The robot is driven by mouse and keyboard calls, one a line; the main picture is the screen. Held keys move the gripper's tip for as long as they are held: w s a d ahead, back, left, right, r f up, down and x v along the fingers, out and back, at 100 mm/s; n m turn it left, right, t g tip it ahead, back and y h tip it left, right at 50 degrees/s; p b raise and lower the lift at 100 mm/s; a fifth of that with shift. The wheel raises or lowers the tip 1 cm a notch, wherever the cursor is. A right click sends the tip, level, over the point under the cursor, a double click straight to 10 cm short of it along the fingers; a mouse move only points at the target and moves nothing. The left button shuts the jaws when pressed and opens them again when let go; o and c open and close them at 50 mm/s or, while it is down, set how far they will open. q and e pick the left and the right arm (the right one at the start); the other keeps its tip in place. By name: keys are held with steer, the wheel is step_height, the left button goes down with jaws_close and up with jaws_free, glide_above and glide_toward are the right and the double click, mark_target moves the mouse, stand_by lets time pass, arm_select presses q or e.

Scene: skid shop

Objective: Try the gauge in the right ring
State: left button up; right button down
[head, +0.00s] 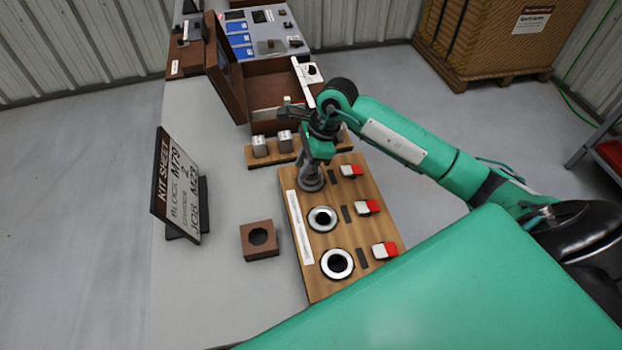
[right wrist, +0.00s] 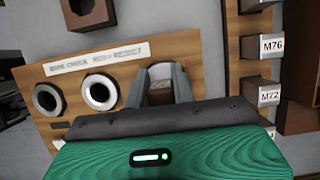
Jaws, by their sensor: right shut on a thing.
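A wooden ring board (head: 330,193) lies on the grey bench. Two of its dark-holed rings show clearly: a middle ring (head: 322,219) and a near ring (head: 337,264). They also show in the right wrist view, the middle ring (right wrist: 99,91) and the near ring (right wrist: 46,100). My right gripper (head: 312,178) points down at the far end of the row, over the place of the third ring, which it mostly hides. Its fingers (right wrist: 161,85) are shut on the gauge, of which only a pale upper part (right wrist: 161,71) shows between them. How deep it sits cannot be told. My left gripper is not in view.
A rack (head: 272,156) with labelled metal gauge blocks stands just beyond the board. A brown holed block (head: 258,252) and a kit sheet sign (head: 178,185) stand to its left. Red-and-white pieces (head: 367,207) line the board's right side. An open brown box (head: 272,88) is behind.

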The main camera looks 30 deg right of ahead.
step_height(320, 180, up, 7)
steer(key=p, duration=0.3)
stand_by(0.9)
steer(key=shift+f, duration=0.1)
